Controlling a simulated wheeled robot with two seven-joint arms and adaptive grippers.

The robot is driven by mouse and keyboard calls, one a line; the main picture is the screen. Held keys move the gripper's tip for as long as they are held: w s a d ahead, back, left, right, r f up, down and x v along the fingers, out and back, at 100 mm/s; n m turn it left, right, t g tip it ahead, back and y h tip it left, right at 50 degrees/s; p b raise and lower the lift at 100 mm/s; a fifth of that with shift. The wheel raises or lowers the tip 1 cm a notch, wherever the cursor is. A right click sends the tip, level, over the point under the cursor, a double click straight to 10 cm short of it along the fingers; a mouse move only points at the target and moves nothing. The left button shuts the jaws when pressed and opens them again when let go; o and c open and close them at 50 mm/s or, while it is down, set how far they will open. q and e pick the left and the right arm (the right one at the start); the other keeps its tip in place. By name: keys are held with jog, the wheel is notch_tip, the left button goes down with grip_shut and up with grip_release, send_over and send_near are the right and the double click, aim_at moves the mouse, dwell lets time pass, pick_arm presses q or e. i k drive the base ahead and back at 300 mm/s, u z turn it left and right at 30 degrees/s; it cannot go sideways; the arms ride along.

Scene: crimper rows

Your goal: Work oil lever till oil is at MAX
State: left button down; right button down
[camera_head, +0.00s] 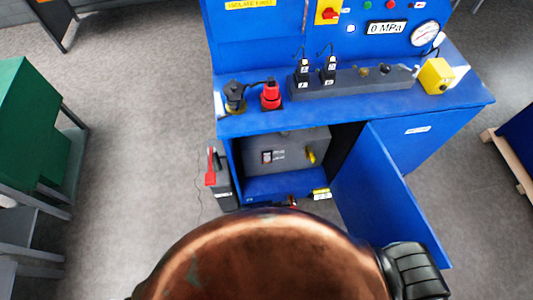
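A grey oil tank (295,147) sits inside the open lower bay of a blue machine. On its front is a small dark gauge window (267,157) with label marks beside it, too small to read. A short yellow lever (311,156) stands on the tank's front, to the right of the gauge. The oil level cannot be read from here. Neither of my grippers shows. A large copper-coloured curved part and a black ribbed part fill the bottom of the view and hide the floor in front of the bay.
The blue door (390,200) stands open to the bay's right. A grey container with a red handle (211,166) stands at the bay's left. On the bench top (300,112) are black and red fittings and a yellow box (436,76). Floor at left (140,150) is clear.

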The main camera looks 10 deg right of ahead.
aim_at(210, 178)
jog(key=u, duration=0.2)
jog(key=k, duration=0.55)
jog(key=u, duration=0.6)
jog(key=k, duration=0.8)
jog(key=z, duration=0.3)
jog(key=i, duration=0.75)
jog(key=z, duration=0.5)
